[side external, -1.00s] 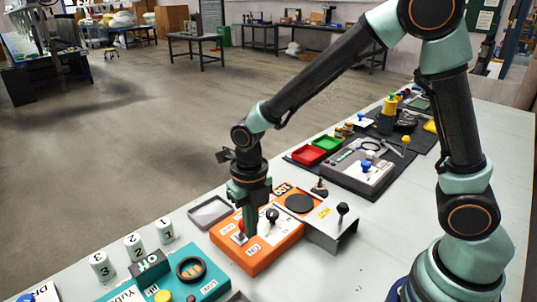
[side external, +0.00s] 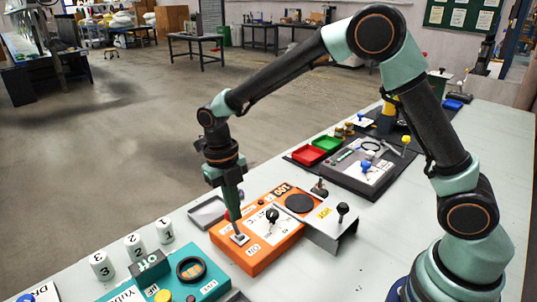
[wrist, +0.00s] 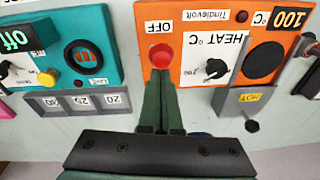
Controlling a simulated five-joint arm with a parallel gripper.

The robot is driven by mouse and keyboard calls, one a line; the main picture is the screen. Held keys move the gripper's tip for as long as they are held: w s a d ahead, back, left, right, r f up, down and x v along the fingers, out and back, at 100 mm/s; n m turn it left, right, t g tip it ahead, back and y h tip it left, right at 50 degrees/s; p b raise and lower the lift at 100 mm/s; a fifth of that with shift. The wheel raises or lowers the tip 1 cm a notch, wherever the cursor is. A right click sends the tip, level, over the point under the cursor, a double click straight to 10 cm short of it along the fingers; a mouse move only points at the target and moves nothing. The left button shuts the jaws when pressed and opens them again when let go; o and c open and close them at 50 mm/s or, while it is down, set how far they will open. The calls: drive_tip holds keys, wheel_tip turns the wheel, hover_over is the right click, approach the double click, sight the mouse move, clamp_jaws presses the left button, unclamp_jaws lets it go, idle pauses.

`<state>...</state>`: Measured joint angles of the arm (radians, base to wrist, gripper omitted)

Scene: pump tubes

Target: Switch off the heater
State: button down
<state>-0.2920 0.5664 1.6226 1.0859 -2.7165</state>
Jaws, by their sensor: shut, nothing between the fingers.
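The heater is the orange box (side external: 255,240), with a "HEAT °C" panel and a lit display reading 100 (wrist: 289,19). In the wrist view a red round cap (wrist: 162,57) sits by the "OFF" label (wrist: 159,27). My gripper (side external: 236,226) points down over the switch end of the heater, by a pale switch base (side external: 240,239) near the "ON" label. Its shut fingers (wrist: 163,80) are right at the red cap and hide what lies below it. I cannot tell whether they touch it or which way the switch is set.
A black knob (wrist: 215,69) and a dark round plate (wrist: 264,59) are on the heater. A grey bracket marked "HOT" (side external: 333,222) adjoins it. A teal box (side external: 190,270) stands at the left.

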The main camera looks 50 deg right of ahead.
drive_tip(key=shift+w+d+f, duration=0.1)
drive_tip(key=shift+w+f, duration=0.05)
drive_tip(key=shift+w, duration=0.65)
drive_tip(key=s+r, duration=0.2)
drive_tip(key=s, duration=0.3)
drive_tip(key=w+r, duration=0.6)
drive_tip(key=r, duration=0.1)
drive_tip(key=shift+w, duration=0.4)
